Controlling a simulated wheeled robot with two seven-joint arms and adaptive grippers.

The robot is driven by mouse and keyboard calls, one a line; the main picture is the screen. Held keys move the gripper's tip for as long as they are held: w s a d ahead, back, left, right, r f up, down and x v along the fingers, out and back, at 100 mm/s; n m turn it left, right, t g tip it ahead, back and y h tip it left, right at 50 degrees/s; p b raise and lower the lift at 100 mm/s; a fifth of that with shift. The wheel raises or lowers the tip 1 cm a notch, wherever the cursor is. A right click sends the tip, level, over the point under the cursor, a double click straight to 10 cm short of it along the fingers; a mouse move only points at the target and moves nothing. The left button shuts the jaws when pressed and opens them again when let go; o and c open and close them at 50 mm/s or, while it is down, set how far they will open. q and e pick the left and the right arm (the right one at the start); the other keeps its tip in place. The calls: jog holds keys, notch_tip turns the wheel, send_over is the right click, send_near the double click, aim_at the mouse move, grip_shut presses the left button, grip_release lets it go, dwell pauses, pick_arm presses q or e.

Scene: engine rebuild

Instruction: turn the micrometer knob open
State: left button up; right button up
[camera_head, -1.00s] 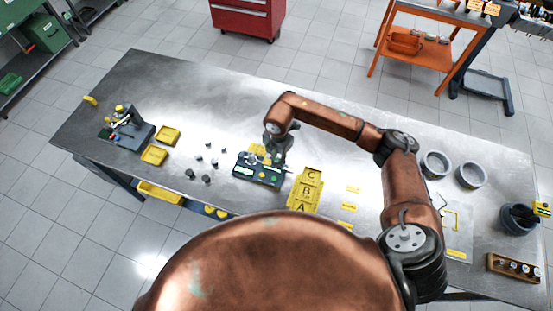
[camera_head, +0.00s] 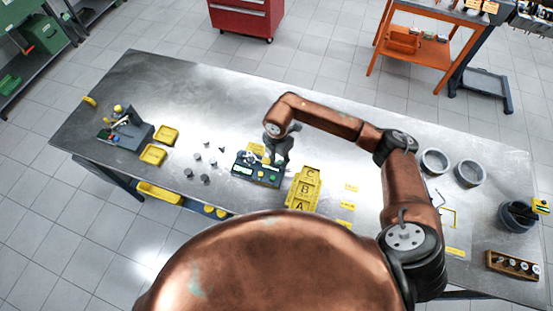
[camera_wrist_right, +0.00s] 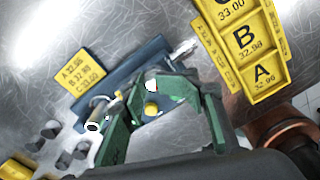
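The micrometer stand (camera_head: 258,170) is a dark blue-grey block with a green display, near the table's front edge in the head view. A silver micrometer lies across its top. My right gripper (camera_head: 276,158) reaches down from above onto the stand's right part. In the right wrist view, the stand's base (camera_wrist_right: 128,72) lies beyond the green fingers of my right gripper (camera_wrist_right: 158,92). A silver end (camera_wrist_right: 185,50) shows above them and a pale cylinder (camera_wrist_right: 93,125) beside the left finger. Whether the fingertips touch the knob is unclear. My left gripper is out of view.
A yellow A-B-C tray (camera_head: 303,188) stands right of the stand. Several small dark parts (camera_head: 198,157) and two yellow trays (camera_head: 166,135) lie to its left. Grey round bowls (camera_head: 434,161) stand at the right. The metal table (camera_head: 200,90) is clear behind.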

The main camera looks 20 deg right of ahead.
jog(key=shift+o, duration=1.3)
jog(key=shift+w+a, duration=0.1)
jog(key=shift+r, duration=0.15)
jog(key=shift+w+r, duration=0.1)
jog(key=shift+r, duration=0.2)
notch_tip(320, 180, up, 11)
jog(key=shift+r, duration=0.15)
